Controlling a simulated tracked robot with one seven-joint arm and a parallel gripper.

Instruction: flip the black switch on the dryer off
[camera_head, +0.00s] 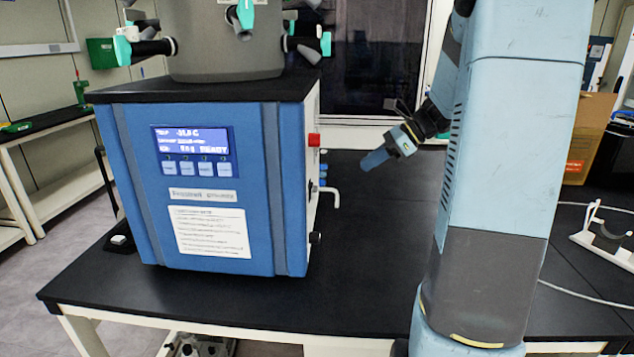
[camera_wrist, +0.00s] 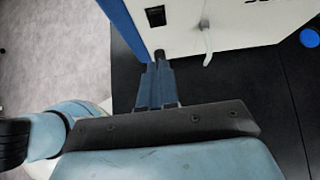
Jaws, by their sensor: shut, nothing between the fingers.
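The freeze dryer (camera_head: 265,180) is a blue box with a white right side panel, standing on the black bench. In the wrist view, a black switch (camera_wrist: 155,16) sits in the white side panel (camera_wrist: 220,25). A short black knob (camera_wrist: 160,55) sticks out of the panel below it. In the wrist view, my gripper (camera_wrist: 154,68) is shut and empty, its blue fingertips pointing at the panel beside the knob; I cannot tell whether they touch it. In the head view, my gripper (camera_head: 367,165) is apart from the dryer, to its right; the switch cannot be made out there.
A white spout (camera_head: 329,192) juts from the side panel; it also shows in the wrist view (camera_wrist: 207,45). A red part (camera_head: 314,140) sits higher on that side. The bench top (camera_head: 370,260) is clear right of the dryer. A cardboard box (camera_head: 588,140) stands far right.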

